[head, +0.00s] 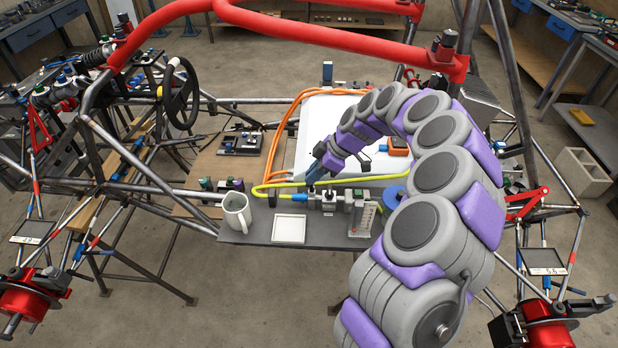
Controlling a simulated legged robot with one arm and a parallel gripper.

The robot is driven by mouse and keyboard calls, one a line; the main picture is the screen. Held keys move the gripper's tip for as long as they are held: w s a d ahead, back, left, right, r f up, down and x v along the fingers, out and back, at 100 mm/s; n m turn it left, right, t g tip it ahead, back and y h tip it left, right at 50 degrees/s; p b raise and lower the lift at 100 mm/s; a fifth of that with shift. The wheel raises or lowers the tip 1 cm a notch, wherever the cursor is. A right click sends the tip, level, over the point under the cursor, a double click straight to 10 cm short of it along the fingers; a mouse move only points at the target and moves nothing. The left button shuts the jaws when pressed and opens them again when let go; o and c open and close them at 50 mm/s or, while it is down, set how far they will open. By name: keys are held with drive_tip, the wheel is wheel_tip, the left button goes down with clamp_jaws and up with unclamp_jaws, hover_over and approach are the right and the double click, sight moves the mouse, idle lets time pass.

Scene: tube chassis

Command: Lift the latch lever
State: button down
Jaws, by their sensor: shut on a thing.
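My gripper (314,172) is at the end of my grey and purple arm, low over the grey shelf (262,230) at the middle of the tube chassis. It points down and to the left, just above a small metal fitting (329,200) at the back of the shelf. My gripper is shut on the latch lever at this fitting. The lever is mostly hidden by the jaws and too small to make out, so its angle cannot be told.
A pale mug (236,212) and a white square tray (289,229) stand left of the fitting. A small clear rack (363,220) stands right of it. A yellow hose (285,184) and orange cables (276,140) run close by. Red tubes (300,32) cross above.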

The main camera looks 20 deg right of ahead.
drive_tip(key=shift+d, duration=0.25)
idle(0.3)
drive_tip(key=c, duration=1.2)
unclamp_jaws()
drive_tip(key=shift+d, duration=0.15)
drive_tip(key=shift+o, duration=0.2)
drive_tip(key=shift+r, duration=0.1)
drive_tip(key=d+p+v, duration=0.1)
drive_tip(key=p+v, duration=0.1)
drive_tip(key=v, duration=1.5)
drive_tip(key=shift+f+y, duration=0.25)
drive_tip(key=shift+y, duration=0.05)
drive_tip(key=shift+s+a, duration=0.1)
drive_tip(key=shift+s, duration=0.05)
